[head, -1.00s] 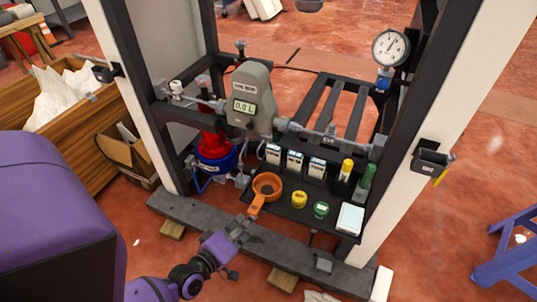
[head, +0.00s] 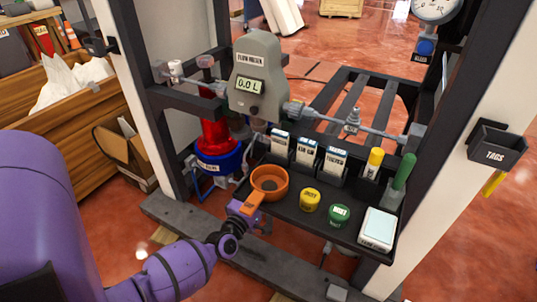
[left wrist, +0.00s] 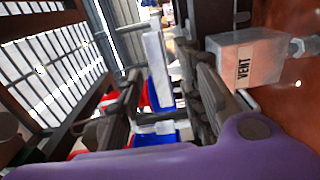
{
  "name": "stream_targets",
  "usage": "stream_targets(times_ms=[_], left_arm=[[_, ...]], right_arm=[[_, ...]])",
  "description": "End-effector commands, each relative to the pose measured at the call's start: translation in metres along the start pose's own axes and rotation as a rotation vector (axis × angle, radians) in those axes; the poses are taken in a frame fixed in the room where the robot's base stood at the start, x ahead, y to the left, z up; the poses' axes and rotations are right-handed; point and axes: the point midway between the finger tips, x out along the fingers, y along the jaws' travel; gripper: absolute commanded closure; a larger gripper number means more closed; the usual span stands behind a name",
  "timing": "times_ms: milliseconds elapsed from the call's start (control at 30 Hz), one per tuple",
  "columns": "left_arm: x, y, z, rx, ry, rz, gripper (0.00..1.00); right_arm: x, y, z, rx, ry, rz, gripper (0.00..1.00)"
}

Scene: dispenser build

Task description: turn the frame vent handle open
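In the left wrist view a block labelled VENT (left wrist: 245,62) is at the upper right, beside my left gripper (left wrist: 160,112). My gripper's two dark fingers are apart. A pale upright bar (left wrist: 154,50) shows beyond and between them; I cannot tell whether it is the vent handle or whether anything touches it. In the head view my left gripper is low at the front edge of the frame's black tray, by the orange scoop's handle, its fingertips mostly hidden. The vent handle cannot be made out in the head view. My right gripper is out of view.
The black tray (head: 292,208) holds an orange scoop (head: 270,184), a yellow jar (head: 310,199), a green jar (head: 339,215) and a white pad (head: 378,228). A red and blue vessel (head: 216,150) stands behind. The flow meter (head: 256,75) reads 0.0 L. Dark posts flank the tray.

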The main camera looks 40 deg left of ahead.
Motion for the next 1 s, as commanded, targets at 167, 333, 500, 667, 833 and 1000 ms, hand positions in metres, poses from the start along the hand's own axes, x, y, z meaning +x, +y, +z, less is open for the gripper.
stream_targets(times_ms=[167, 333, 500, 667, 833, 1000], left_arm=[[0.0109, -0.0007, -0.0002, 0.001, 0.000, -0.002, 0.66], [0.0114, -0.0004, -0.0002, 0.001, 0.000, -0.002, 0.66], [0.0112, -0.0004, -0.0001, 0.001, -0.001, -0.002, 0.79], [0.0110, -0.0004, 0.0000, 0.001, -0.001, -0.002, 1.00], [0.0109, -0.0004, 0.0002, 0.001, 0.001, -0.002, 1.00], [0.0105, 0.0002, 0.0014, -0.003, 0.024, -0.002, 1.00]], right_arm=[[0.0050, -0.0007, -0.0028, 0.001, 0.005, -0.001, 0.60], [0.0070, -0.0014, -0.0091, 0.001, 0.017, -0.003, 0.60], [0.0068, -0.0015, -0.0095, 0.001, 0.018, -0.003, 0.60], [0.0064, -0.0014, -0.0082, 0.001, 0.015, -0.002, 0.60], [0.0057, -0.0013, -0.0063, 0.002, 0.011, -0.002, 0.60], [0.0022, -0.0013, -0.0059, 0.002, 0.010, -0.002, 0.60]])
